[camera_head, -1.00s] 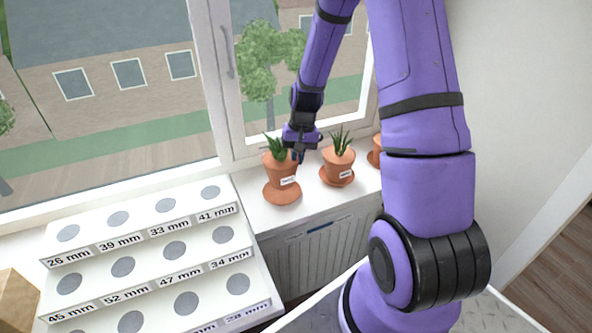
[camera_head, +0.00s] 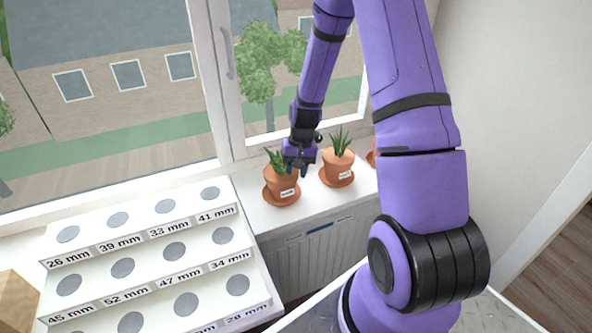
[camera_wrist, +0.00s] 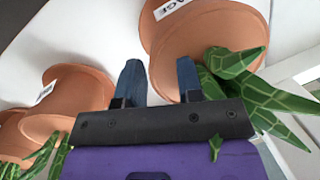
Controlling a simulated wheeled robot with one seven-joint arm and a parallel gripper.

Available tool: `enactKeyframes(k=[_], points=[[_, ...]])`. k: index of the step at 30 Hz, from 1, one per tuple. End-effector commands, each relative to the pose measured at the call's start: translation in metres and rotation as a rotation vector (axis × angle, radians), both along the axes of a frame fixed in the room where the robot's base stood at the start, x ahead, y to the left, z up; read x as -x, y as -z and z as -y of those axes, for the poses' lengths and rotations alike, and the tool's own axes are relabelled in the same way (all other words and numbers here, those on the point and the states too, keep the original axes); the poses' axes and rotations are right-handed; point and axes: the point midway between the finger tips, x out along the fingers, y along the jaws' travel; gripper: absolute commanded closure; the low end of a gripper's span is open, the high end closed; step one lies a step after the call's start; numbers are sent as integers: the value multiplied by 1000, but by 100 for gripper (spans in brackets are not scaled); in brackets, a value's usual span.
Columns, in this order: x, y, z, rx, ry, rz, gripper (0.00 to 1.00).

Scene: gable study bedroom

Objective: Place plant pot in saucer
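A terracotta plant pot (camera_head: 274,184) with a spiky green plant and a white label stands upright on a terracotta saucer (camera_head: 284,202) on the windowsill. It looks seated in the saucer, though the contact is partly hidden. My gripper (camera_head: 297,172) is at the pot's right rim. In the wrist view, the blue fingers of my gripper (camera_wrist: 160,80) are spread apart. One finger is outside the pot's rim and the other overlaps the pot (camera_wrist: 215,38) beside the leaves. A gap shows between the fingers, and the gripper looks open.
A second potted plant (camera_head: 338,167) stands on its own saucer close to the right, with a third pot (camera_head: 371,158) partly hidden behind my arm. A white stepped rack (camera_head: 150,250) with millimetre labels stands at left. The window is behind the sill.

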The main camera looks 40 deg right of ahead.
Motion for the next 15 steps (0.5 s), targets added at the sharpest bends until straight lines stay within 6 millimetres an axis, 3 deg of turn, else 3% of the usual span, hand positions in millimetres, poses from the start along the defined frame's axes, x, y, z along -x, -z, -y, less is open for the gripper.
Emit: enactKeyframes(k=[8, 15], points=[[0, -1, 0, 0, 0, 0, 67], [-1, -27, 5, 2, 1, 3, 67]])
